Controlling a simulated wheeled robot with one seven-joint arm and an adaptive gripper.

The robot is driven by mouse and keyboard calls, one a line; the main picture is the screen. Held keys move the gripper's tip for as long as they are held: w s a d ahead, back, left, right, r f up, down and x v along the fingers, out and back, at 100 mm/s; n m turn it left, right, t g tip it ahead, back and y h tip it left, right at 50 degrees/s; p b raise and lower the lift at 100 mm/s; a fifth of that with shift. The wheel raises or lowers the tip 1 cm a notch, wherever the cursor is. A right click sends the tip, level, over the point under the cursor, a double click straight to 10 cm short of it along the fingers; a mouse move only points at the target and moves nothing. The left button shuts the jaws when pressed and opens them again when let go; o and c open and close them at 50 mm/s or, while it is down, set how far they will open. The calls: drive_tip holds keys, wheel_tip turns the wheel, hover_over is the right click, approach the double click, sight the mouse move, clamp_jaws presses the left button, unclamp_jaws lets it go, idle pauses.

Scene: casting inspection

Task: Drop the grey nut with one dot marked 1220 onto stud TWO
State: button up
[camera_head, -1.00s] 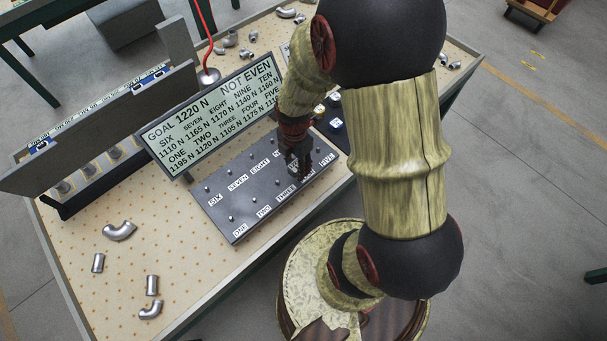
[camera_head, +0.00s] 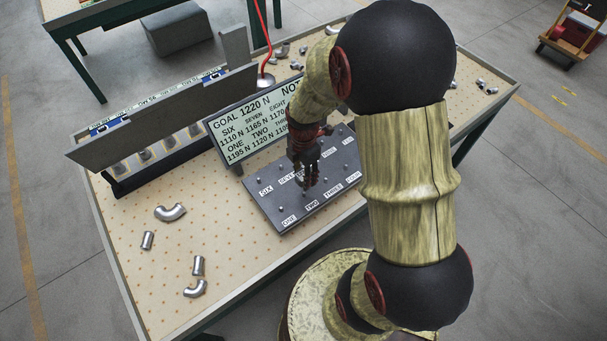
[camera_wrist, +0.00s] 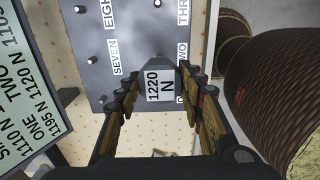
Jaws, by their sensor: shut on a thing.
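My gripper (camera_head: 309,186) is shut on a grey nut (camera_wrist: 160,84). The nut's label, 1220 N, faces the wrist camera between the two fingers. No dot on it can be made out. In the head view the gripper hides the nut. The dark stud plate (camera_head: 275,207) carries two rows of short studs with white labels. The gripper is over the plate's front row, close behind the TWO label (camera_head: 312,204). The TWO label also shows in the wrist view (camera_wrist: 182,52), just beyond the nut. Stud TWO itself is hidden, and I cannot tell the nut's height above it.
A display board (camera_head: 240,135) behind the plate reads GOAL 1220 N; my arm covers its right part. A grey rack (camera_head: 165,115) stands at the back left. Several metal pipe pieces, one an elbow (camera_head: 170,213), lie on the perforated tabletop (camera_head: 225,240).

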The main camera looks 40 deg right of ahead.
drive_tip(key=b, duration=0.4)
hover_over(304, 193)
drive_tip(key=shift+f, duration=2.9)
drive_tip(key=shift+f, duration=1.65)
drive_tip(key=o, duration=1.3)
wheel_tip(304, 193, up, 12)
drive_tip(key=shift+f, duration=0.1)
